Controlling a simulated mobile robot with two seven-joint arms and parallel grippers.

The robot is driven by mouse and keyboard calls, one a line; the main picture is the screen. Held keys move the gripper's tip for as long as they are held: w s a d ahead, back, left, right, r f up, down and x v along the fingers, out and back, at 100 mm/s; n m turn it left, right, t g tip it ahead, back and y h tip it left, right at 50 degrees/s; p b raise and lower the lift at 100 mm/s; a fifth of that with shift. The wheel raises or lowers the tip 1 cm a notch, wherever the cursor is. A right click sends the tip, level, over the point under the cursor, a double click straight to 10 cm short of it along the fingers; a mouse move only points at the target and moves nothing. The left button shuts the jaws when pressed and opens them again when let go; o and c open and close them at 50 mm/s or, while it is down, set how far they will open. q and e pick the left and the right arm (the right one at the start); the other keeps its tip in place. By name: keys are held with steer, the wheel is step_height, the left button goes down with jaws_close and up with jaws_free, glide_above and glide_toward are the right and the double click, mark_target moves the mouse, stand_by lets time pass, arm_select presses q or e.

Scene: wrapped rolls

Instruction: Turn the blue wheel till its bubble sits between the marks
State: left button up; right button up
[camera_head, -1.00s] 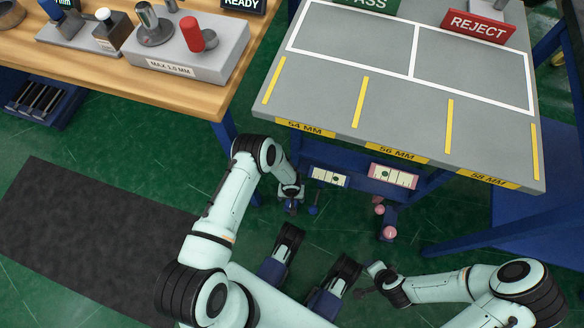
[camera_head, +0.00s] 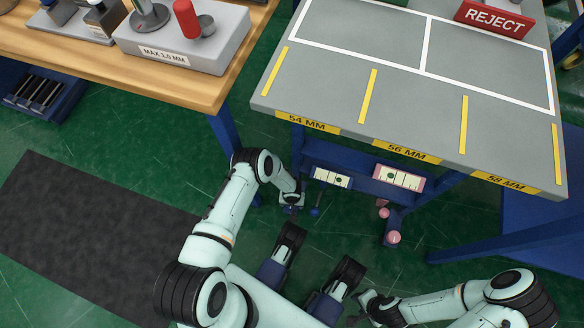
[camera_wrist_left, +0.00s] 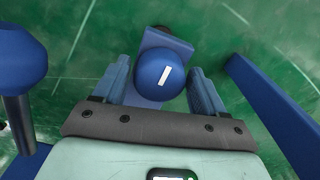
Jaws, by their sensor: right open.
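A blue wheel (camera_wrist_left: 160,75) with a white mark shows in the left wrist view, between the two fingers of my left gripper (camera_wrist_left: 160,82). The fingers are close beside it; whether they touch it is unclear. In the head view my left gripper (camera_head: 291,208) is low in front of the table and largely hides the wheel. A small white-faced level (camera_head: 331,178) with a dark green bubble hangs above it; its marks are too small to read against the bubble. My right gripper (camera_head: 358,308) is open and empty near the bottom, away from the levels.
A pink-framed level (camera_head: 400,177) and pink knobs (camera_head: 393,237) are to the right. Another blue knob (camera_head: 315,212) is close beside my left gripper. The grey tabletop (camera_head: 330,70) overhangs them. Blue table legs stand on both sides, with green floor between.

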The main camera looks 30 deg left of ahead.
arm_select(q)
steer(key=c, duration=0.7)
steer(key=shift+o, duration=0.2)
steer(key=shift+m, duration=0.3)
steer(key=m, duration=0.2)
steer(key=shift+m, duration=0.3)
steer(key=m+b, duration=0.1)
steer(key=m, duration=0.7)
steer(key=shift+a+m, duration=0.1)
steer(key=shift+m, duration=1.7)
arm_select(e)
steer(key=shift+s+d+f+g, duration=0.15)
steer(key=shift+s+f, duration=0.1)
steer(key=shift+s, duration=0.25)
steer(key=shift+s+a+f+g, duration=0.1)
steer(key=shift+s+f+g, duration=0.1)
steer(key=shift+s, duration=0.3)
